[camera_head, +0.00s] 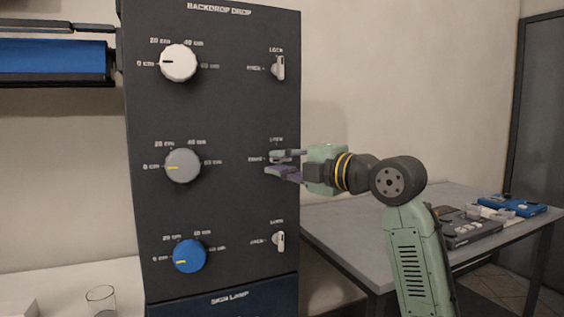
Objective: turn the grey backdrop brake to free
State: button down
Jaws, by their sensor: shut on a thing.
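The dark panel (232,110) carries three rows, each with a round dial and a small switch to its right. The grey dial (183,165) is in the middle row, its yellow mark pointing left at the 0 label. My gripper (279,165) reaches in from the right at the middle row, at the spot of the grey row's brake switch. It is shut on that brake switch, which its fingers mostly hide, so I cannot tell its setting. The label beside it is small and partly covered.
The white dial (178,63) and its switch (279,68) are above; the blue dial (189,256) and its switch (279,241) are below. A grey table (345,232) with devices (468,228) stands at right. A glass (101,299) is at lower left.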

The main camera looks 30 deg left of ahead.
jog(key=shift+w+d+r, duration=0.2)
jog(key=shift+r, duration=0.25)
jog(key=c, duration=1.7)
grip_release()
jog(key=shift+a+f, duration=0.1)
jog(key=shift+s+f, duration=0.1)
jog(key=v, duration=1.2)
jog(key=shift+f, duration=0.1)
